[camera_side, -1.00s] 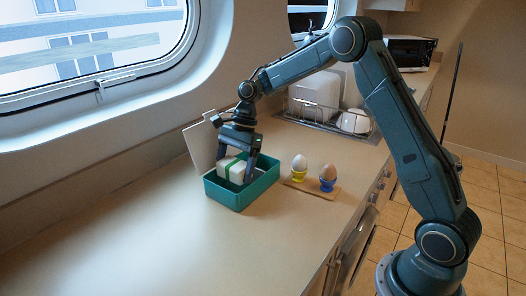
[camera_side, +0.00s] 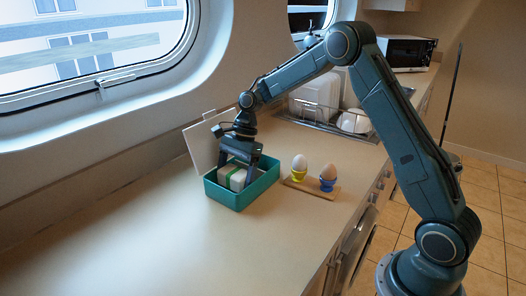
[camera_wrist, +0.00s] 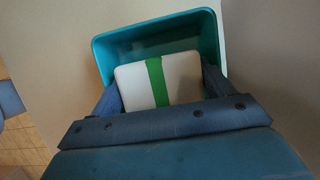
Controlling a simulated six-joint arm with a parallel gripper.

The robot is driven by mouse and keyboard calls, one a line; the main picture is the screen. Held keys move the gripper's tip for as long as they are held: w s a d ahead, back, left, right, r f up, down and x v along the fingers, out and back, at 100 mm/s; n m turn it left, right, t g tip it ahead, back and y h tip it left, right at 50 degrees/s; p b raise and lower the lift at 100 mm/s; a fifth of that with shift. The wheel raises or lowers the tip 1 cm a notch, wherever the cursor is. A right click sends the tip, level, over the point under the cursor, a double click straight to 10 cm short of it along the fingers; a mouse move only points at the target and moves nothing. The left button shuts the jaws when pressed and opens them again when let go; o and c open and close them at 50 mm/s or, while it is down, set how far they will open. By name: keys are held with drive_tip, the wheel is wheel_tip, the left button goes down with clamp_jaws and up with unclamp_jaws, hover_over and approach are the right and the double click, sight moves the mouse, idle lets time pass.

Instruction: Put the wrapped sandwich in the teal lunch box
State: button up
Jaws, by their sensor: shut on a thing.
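The wrapped sandwich (camera_side: 232,177) is a white block with a green band. It sits within the walls of the teal lunch box (camera_side: 238,200) on the counter. My gripper (camera_side: 237,178) points down over the box and is shut on the sandwich. In the wrist view the sandwich (camera_wrist: 180,80) is between my two fingers (camera_wrist: 160,88), and the box rim (camera_wrist: 150,24) surrounds its far side. I cannot tell whether the sandwich touches the box floor, since the front wall hides its underside.
A white board (camera_side: 200,150) leans upright behind the box. Right of it, a wooden board (camera_side: 311,189) holds a white egg (camera_side: 299,162) and a brown egg (camera_side: 328,172) in cups. A dish rack (camera_side: 325,120) stands behind. The counter's front left is clear.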

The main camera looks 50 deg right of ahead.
drive_tip(key=o, duration=0.8)
drive_tip(key=shift+f, duration=0.1)
drive_tip(key=shift+c, duration=0.2)
drive_tip(key=shift+r, duration=0.75)
drive_tip(key=v, duration=1.1)
drive_tip(key=shift+d+r, duration=0.25)
drive_tip(key=shift+r, duration=0.15)
